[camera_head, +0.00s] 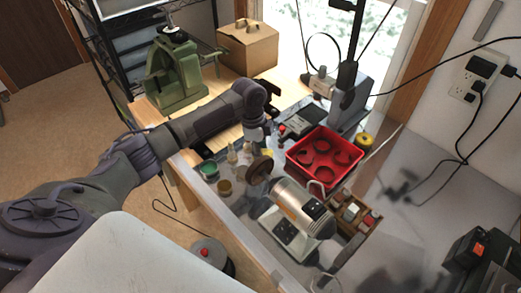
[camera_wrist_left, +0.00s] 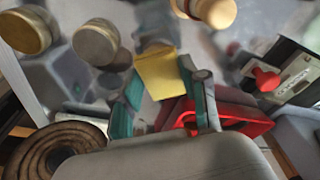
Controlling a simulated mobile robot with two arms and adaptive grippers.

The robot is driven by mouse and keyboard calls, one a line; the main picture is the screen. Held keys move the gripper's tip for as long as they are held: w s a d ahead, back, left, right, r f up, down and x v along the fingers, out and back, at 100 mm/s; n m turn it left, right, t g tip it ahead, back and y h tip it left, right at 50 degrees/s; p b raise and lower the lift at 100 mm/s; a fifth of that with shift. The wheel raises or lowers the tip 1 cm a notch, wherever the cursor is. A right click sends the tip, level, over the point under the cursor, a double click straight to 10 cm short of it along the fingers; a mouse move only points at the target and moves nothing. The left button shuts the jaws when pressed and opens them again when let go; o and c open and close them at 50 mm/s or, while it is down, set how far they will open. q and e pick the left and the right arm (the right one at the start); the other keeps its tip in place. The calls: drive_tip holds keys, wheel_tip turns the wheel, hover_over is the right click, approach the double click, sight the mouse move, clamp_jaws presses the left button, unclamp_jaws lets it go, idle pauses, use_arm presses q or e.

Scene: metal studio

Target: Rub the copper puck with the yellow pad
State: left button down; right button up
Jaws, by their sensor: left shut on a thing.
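My left gripper (camera_head: 264,148) reaches down over the bench, between the small bottles and the red tray. In the left wrist view its teal fingers (camera_wrist_left: 160,95) are shut on the yellow pad (camera_wrist_left: 157,73), a flat yellow piece held between the tips. A blurred grey shape lies just beyond the pad; I cannot tell what it is or whether they touch. In the head view the pad (camera_head: 268,153) is a small yellow patch, mostly hidden by the gripper. I cannot make out the copper puck for certain in either view. My right gripper is not in view.
A red tray (camera_head: 325,134) with round dark shapes stands right of the gripper. A bench motor (camera_head: 303,208) with a brown wheel (camera_head: 260,170) is in front. A green jar (camera_head: 209,171) and brass jar (camera_head: 224,188) stand left.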

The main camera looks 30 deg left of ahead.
use_arm(q)
drive_tip(key=shift+f, duration=0.35)
idle(0.3)
drive_tip(key=shift+w, duration=0.1)
